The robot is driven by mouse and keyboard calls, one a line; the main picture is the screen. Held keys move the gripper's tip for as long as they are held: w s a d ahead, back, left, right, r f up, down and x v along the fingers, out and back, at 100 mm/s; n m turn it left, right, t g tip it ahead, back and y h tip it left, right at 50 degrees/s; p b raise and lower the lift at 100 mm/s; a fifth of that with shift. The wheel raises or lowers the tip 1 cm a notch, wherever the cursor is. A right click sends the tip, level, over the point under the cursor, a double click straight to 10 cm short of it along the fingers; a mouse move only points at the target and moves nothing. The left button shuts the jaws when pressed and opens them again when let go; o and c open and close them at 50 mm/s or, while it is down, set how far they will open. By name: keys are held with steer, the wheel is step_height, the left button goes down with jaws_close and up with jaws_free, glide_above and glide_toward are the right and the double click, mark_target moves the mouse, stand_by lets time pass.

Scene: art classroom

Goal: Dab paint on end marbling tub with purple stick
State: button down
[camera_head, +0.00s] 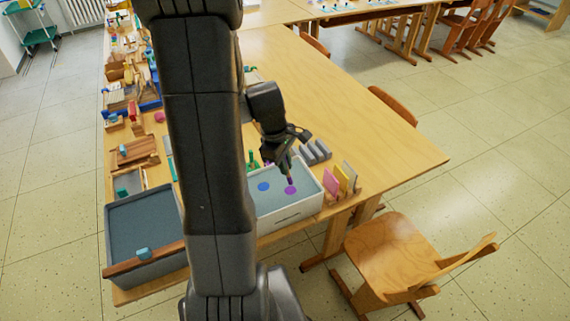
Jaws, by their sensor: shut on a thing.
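My gripper (287,163) is shut on a thin stick with a purple tip (290,180), pointing down over the white-walled marbling tub (290,213) at the table's near right. A purple paint spot (291,190) lies on that tub's grey-blue surface right at the stick's tip. I cannot tell whether the tip touches the surface. A blue spot (263,187) lies to the left of it. A second, dark grey tub (118,263) stands at the near left with no spots showing. My arm hides the area between the tubs.
A wooden bar (120,268) with a blue piece (143,253) lies along the dark tub's near edge. Grey blocks (315,152) and upright pink and yellow cards (343,178) stand near the white tub. A wooden chair (395,245) is at the right. The table's right part is clear.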

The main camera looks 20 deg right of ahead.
steer(key=shift+r+p, duration=2.45)
steer(key=shift+r, duration=0.8)
steer(key=shift+f, duration=0.15)
